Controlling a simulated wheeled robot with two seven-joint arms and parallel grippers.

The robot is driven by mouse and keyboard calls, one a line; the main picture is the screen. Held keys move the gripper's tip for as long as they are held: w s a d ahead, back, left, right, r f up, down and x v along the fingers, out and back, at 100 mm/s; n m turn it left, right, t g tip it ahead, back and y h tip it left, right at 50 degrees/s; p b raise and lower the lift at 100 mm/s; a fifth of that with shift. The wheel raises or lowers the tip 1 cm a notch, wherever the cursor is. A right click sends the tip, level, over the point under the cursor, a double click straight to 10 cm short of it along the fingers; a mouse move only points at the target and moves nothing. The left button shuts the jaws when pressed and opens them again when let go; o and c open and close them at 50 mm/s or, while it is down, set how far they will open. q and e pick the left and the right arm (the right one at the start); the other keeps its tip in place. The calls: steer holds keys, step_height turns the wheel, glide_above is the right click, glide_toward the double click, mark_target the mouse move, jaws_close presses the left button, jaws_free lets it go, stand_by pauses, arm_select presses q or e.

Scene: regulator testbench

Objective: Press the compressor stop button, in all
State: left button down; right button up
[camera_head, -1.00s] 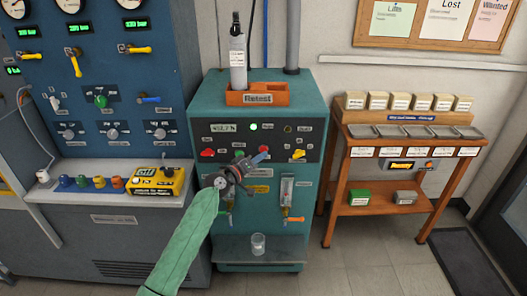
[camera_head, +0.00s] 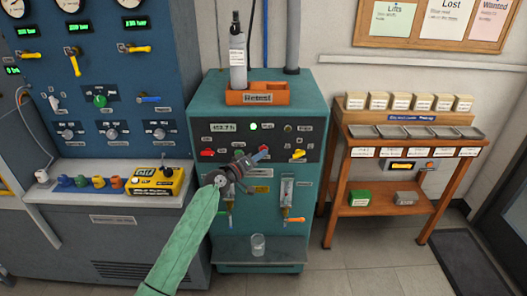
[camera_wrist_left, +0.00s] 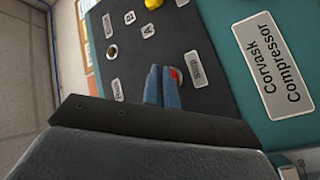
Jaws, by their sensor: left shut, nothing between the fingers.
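The teal compressor (camera_head: 210,120) stands in the middle of the head view, with a dark control panel (camera_head: 220,150) on its front. My left gripper (camera_head: 265,150) is shut and empty, with its blue fingertips at the panel. In the left wrist view, the shut fingers (camera_wrist_left: 163,84) are over the red stop button (camera_wrist_left: 176,75), beside a label reading "Stop" (camera_wrist_left: 195,68). Only part of the button shows past the fingertips. I cannot tell whether they touch it. My right gripper is not in view.
A glass (camera_head: 258,244) stands on the compressor's lower shelf. A grey bottle (camera_head: 237,65) stands on top in an orange holder (camera_head: 256,96). A blue gauge bench (camera_head: 100,75) is close on the left, and a wooden rack (camera_head: 340,185) is on the right.

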arm_select(q)
steer(key=shift+w+b, duration=0.4)
steer(key=shift+w, duration=0.05)
stand_by(0.5)
steer(key=shift+s, duration=0.15)
steer(key=shift+s+p, duration=0.3)
steer(key=shift+s, duration=0.45)
steer(key=shift+s, duration=0.1)
steer(key=s+p, duration=0.1)
steer(key=s, duration=0.4)
steer(key=shift+p, duration=0.35)
steer(key=shift+f, duration=0.1)
stand_by(0.5)
